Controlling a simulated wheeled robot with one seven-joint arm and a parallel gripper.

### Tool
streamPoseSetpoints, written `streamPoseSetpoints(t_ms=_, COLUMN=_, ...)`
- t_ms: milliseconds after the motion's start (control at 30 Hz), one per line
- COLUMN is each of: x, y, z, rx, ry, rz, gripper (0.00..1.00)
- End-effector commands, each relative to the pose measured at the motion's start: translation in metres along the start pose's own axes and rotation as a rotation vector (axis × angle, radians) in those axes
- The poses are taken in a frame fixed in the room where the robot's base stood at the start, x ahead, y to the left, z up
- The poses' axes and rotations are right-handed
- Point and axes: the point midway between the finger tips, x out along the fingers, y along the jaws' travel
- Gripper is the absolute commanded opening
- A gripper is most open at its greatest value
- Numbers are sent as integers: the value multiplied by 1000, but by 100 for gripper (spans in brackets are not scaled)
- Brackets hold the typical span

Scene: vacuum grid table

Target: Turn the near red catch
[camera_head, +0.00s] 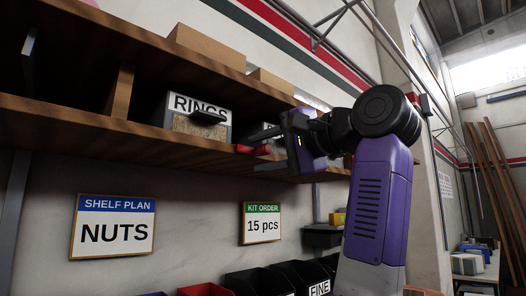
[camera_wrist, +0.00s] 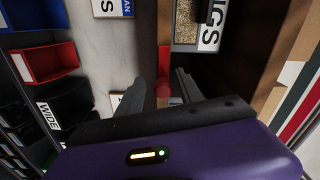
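The red catch (camera_head: 252,149) sits on the front edge of the wooden shelf, below and right of the RINGS bin. My gripper (camera_head: 267,150) is open in front of the shelf edge, with one finger above and one below the level of the catch. In the wrist view the fingers of my gripper (camera_wrist: 169,84) lie on both sides of the knob, and I cannot tell whether either touches it.
A bin labelled RINGS (camera_head: 199,118) stands on the wooden shelf (camera_head: 150,133), with another bin partly hidden behind my gripper. Signs reading NUTS (camera_head: 113,226) and 15 pcs (camera_head: 262,223) hang below. Black and red bins (camera_head: 258,283) stand lower down.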

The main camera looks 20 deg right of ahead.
Motion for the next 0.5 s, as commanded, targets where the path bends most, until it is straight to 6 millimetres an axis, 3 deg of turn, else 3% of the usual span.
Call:
streamPoseSetpoints(t_ms=300, x=-4, y=-2, z=0, rx=-2, ry=1, rz=-6, gripper=43)
streamPoseSetpoints(t_ms=500, x=-30, y=0, z=0, rx=-2, ry=3, rz=-8, gripper=43)
